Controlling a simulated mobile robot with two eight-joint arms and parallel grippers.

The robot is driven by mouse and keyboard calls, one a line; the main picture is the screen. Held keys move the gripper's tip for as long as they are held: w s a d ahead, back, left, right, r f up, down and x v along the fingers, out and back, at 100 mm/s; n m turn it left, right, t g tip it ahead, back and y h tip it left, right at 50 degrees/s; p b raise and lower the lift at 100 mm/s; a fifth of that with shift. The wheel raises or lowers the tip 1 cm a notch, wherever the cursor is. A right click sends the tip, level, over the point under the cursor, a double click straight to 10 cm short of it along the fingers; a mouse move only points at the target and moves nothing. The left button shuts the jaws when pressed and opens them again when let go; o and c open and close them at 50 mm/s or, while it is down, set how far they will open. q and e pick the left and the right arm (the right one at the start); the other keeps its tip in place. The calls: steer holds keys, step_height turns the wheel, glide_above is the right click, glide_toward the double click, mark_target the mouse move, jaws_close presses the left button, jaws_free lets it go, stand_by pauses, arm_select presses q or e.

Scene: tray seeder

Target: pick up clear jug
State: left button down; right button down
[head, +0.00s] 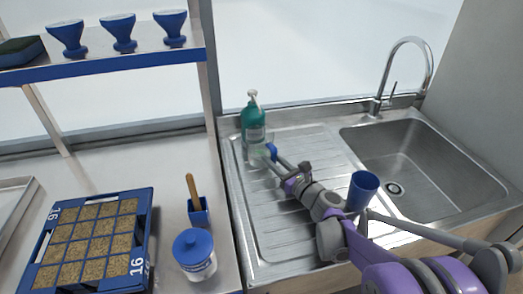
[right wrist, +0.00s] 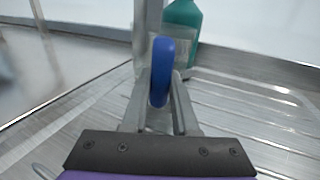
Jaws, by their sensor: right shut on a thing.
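The clear jug (head: 257,152) stands on the ribbed steel drainboard, just in front of the green bottle. It is see-through and hard to make out; its blue handle (head: 271,151) faces my right gripper. My right gripper (head: 274,161) reaches in from the right and is shut on the blue handle. In the right wrist view the blue handle (right wrist: 160,72) sits upright between the two fingers, with the faint clear body of the jug behind it. I cannot tell whether the jug's base touches the drainboard. My left gripper is not in view.
A green pump bottle (head: 253,121) stands right behind the jug. A blue cup (head: 362,190) is beside my right arm, near the sink (head: 425,165). A lidded tub (head: 195,255), a blue holder (head: 198,211) and a seed tray (head: 150,225) are at left. The right drainboard is clear.

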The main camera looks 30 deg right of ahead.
mark_target(275, 151)
steer(key=shift+r, duration=0.15)
stand_by(0.5)
steer(key=shift+r+p, duration=0.55)
steer(key=shift+r, duration=0.95)
steer(key=shift+s+r, duration=0.1)
steer(key=shift+r, duration=0.15)
steer(key=s+d, duration=0.1)
steer(key=s, duration=0.4)
steer(key=s+p, duration=0.1)
steer(key=s, duration=0.5)
steer(key=s+d, duration=0.1)
steer(key=s, duration=0.5)
steer(key=shift+s+d+f, duration=0.1)
steer(key=shift+s+d, duration=0.15)
steer(key=shift+d, duration=0.05)
steer(key=shift+w, duration=0.1)
stand_by(1.5)
